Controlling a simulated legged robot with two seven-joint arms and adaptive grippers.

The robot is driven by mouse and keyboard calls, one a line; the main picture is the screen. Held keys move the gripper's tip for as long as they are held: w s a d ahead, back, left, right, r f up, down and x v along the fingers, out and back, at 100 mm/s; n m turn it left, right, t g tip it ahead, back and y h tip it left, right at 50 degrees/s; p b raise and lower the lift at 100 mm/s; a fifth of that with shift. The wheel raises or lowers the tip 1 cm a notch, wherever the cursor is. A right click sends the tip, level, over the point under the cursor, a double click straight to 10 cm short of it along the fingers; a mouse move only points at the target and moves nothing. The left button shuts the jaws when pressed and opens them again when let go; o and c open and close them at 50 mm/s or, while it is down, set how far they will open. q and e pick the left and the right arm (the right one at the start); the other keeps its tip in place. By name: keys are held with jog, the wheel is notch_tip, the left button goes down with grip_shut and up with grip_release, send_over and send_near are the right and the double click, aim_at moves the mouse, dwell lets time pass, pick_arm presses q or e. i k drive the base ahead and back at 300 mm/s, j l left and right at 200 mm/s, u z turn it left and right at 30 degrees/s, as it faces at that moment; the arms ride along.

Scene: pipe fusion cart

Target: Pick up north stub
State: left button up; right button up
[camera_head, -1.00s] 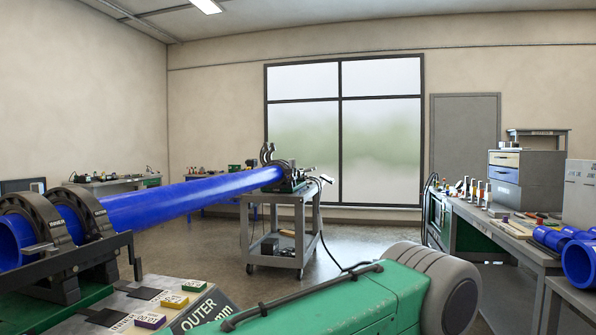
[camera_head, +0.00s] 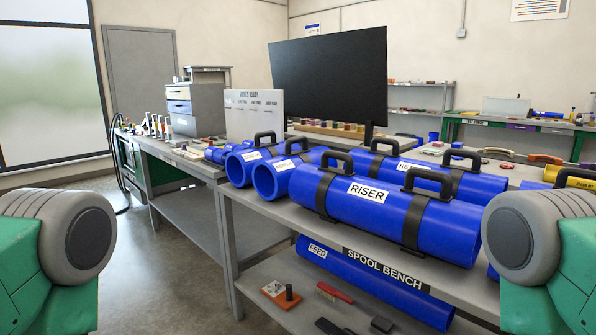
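No label that I can read says north stub. Two shorter blue pipe pieces with black handles, a left one (camera_head: 239,167) and a nearer one (camera_head: 270,181), lie at the left of the spool bench (camera_head: 232,214). Each bears a white label too small to read, and their open ends face me. The larger blue pipe labelled RISER (camera_head: 345,208) lies to their right, with two black bands and handles. Only green and grey links of my arms show at the left and right edges. Both grippers are out of view, and nothing held is seen.
A blue pipe labelled FEED (camera_head: 375,285) lies below the benchtop, with small tools on the lower shelf. Another workbench with a grey drawer cabinet (camera_head: 194,110) stands at left. A large black screen (camera_head: 330,84) rises behind. Floor (camera_head: 140,270) at left is clear.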

aim_at(271, 177)
jog(key=i+j+z, duration=0.1)
jog(key=z, duration=0.3)
jog(key=i+j+z, duration=0.15)
jog(key=z, duration=0.3)
jog(key=j+z, duration=0.2)
jog(key=z, duration=0.2)
jog(key=i, duration=0.05)
